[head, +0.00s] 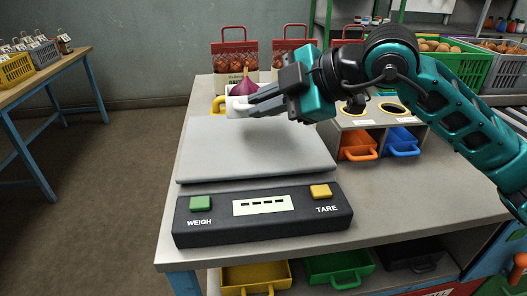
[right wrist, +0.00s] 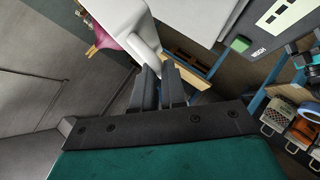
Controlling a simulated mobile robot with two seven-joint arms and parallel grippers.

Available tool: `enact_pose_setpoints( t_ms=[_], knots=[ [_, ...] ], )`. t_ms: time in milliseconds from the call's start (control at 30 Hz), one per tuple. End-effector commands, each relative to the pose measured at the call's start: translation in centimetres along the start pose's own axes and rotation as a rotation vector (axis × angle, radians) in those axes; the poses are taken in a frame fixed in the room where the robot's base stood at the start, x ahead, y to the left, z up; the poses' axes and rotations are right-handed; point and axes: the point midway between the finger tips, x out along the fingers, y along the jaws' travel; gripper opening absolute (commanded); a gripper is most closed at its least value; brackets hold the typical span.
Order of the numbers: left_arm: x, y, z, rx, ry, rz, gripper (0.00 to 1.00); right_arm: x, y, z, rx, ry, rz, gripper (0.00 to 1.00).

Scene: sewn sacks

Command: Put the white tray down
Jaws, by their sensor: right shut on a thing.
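My right gripper (head: 250,104) is shut on the white tray (head: 236,107), a small piece of it showing past the fingertips. It holds the tray over the back part of the grey scale plate (head: 255,148); the gap beneath is hard to judge. A purple onion (head: 243,87) shows at the tray, seemingly in it. In the right wrist view the fingers (right wrist: 168,86) meet the tray's white wall (right wrist: 148,38), with the purple onion (right wrist: 103,38) beside it. My left gripper is not in view.
The scale's dark panel (head: 262,216) stands at the table's front. Red-topped sacks (head: 237,60) stand at the back. An orange bin (head: 358,145) and a blue bin (head: 402,141) sit right of the plate. The plate's front part is bare.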

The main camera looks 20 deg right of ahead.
Motion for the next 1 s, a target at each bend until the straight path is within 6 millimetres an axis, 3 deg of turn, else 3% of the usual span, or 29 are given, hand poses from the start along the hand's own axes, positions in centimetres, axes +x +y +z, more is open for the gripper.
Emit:
enact_pose_setpoints(
  t_ms=[100,533,833,867,1000],
  knots=[
    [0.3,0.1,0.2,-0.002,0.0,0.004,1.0,1.4,-1.9,1.4,-0.001,0.0,0.0,0.0],
    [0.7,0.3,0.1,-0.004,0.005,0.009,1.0,4.0,-5.4,4.0,0.0,0.0,0.0,0.0],
    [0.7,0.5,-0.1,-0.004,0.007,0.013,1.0,4.4,-6.0,4.4,-0.001,0.001,0.001,0.0],
    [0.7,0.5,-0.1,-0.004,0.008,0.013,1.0,4.5,-6.0,4.5,0.001,0.0,-0.002,0.12],
    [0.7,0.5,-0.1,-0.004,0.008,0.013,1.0,4.4,-6.0,4.4,0.0,0.0,-0.001,0.26]
  ],
)
